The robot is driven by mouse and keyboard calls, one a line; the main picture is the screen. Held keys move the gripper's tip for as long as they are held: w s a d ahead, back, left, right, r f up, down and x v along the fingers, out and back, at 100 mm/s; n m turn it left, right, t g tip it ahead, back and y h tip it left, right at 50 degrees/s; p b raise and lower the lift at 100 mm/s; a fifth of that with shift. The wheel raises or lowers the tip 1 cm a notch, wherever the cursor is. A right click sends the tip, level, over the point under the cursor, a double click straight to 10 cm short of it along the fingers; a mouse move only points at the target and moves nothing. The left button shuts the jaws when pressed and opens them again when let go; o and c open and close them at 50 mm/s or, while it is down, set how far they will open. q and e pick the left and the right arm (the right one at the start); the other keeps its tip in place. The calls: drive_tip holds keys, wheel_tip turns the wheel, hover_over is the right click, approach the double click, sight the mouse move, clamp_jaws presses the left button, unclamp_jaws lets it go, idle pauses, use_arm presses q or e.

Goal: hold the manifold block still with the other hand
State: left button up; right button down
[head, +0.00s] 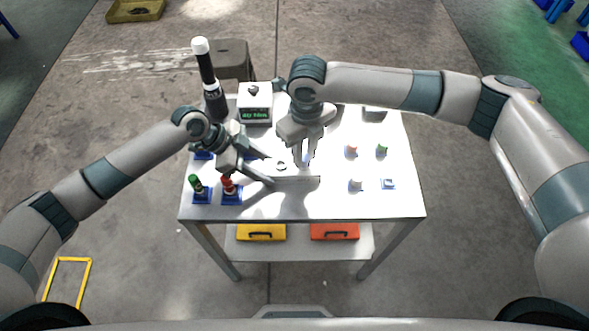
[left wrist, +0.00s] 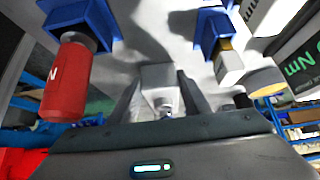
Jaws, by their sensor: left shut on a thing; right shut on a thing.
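The manifold block (head: 300,182) is a pale grey block on the white table, near the middle. My left gripper (head: 270,170) reaches it from the left with a finger on either side and is shut on its end. In the left wrist view the block's grey end (left wrist: 160,78) sits between the two fingers (left wrist: 162,98). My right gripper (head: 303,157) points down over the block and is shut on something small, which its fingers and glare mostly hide. I cannot tell whether that thing touches the block.
Red (head: 229,186) and green-capped (head: 196,184) tools stand in blue holders at the table's left. A black bottle with a white cap (head: 209,80) and a display box (head: 255,105) stand behind. Several small fittings, including a red one (head: 351,149), lie right, with free room around them.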

drive_tip(key=c, duration=1.4)
unclamp_jaws()
drive_tip(key=shift+c, duration=0.8)
drive_tip(key=m, duration=0.5)
drive_tip(key=shift+m, duration=0.3)
drive_tip(key=shift+m, duration=2.4)
